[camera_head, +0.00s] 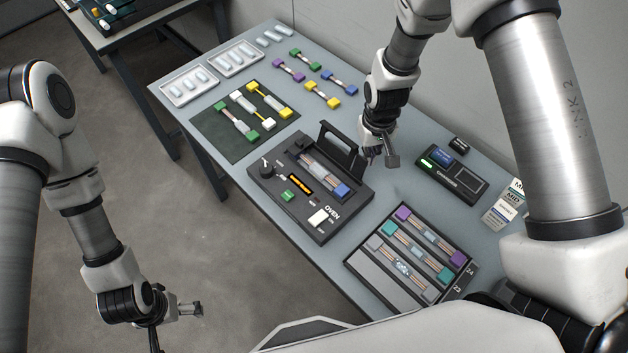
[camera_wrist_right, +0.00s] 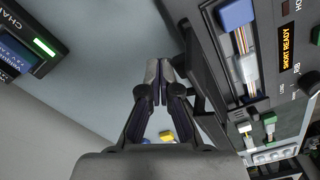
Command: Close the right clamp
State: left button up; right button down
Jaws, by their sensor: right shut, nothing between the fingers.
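The black oven (camera_head: 275,205) stands mid-table with its dark lid (camera_head: 340,152) raised. A fibre piece (camera_head: 322,172) with a blue end block (camera_head: 341,190) lies in its channel; the blue block also shows in the wrist view (camera_wrist_right: 236,14). I cannot clearly single out a right clamp or tell its state. My right gripper (camera_head: 378,160) is just right of the raised lid. In the wrist view its fingertips (camera_wrist_right: 158,72) are together and empty, beside the dark lid frame. My left gripper (camera_head: 175,325) is open and empty, off the table's left side.
A charger (camera_head: 452,174) stands right of the right gripper. A tray of fibre pieces (camera_head: 385,277) lies in front. A dark green mat (camera_head: 215,135) with several pieces, loose coloured pieces and white trays (camera_head: 190,87) are at the back. The wall runs behind the table.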

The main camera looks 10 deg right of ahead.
aim_at(362, 163)
jog(key=shift+s+a, duration=0.35)
jog(key=shift+a, duration=0.25)
jog(key=shift+s+a, duration=0.3)
jog(key=shift+a, duration=0.25)
jog(key=shift+s+a+f, duration=0.1)
jog(key=shift+a, duration=0.05)
jog(key=shift+s+a+b, duration=0.3)
jog(key=shift+a+b, duration=0.2)
jog(key=shift+a, duration=0.05)
jog(key=shift+s+a+b, duration=0.3)
jog(key=shift+a+b, duration=0.2)
jog(key=shift+a, duration=0.05)
jog(key=r+p, duration=0.5)
jog(key=d+r+p, duration=0.1)
jog(key=r+p, duration=0.1)
jog(key=shift+w+r+p, duration=0.2)
jog(key=shift+w+p, duration=0.1)
jog(key=shift+p, duration=0.1)
jog(key=shift+f, duration=0.1)
